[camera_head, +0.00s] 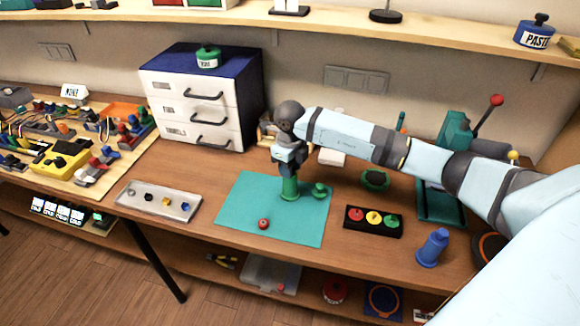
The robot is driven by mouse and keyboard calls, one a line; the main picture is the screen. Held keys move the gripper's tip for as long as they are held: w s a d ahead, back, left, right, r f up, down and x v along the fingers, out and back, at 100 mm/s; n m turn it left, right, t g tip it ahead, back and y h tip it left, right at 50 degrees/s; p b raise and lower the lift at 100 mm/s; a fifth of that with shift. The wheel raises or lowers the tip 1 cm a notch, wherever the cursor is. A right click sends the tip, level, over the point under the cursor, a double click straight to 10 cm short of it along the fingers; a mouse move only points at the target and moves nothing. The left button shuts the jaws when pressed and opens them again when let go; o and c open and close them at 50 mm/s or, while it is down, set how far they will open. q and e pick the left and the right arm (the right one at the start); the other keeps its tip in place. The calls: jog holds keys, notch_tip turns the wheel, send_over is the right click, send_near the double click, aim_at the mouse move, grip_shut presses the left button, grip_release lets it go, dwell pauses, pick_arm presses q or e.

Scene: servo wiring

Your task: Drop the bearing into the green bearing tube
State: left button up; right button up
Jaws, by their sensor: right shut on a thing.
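The green bearing tube (290,188) stands upright on the teal mat, on a wider round base. My right gripper (288,170) points down directly over the tube's top. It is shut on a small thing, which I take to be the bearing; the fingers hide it. I cannot tell whether the fingertips touch the tube's rim. A small green knobbed piece (319,189) stands on the mat just right of the tube. My left gripper is not in view.
The teal mat (300,230) has a red knob (263,224) near its front. A grey tray (158,201) with small parts lies left. A black block (373,219) with coloured knobs and a blue piece (433,247) stand right. A drawer cabinet (199,100) stands behind.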

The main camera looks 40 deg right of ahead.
dwell(0.3)
jog(key=o, duration=1.5)
jog(key=shift+r+p, duration=1.95)
jog(key=shift+r, duration=1.55)
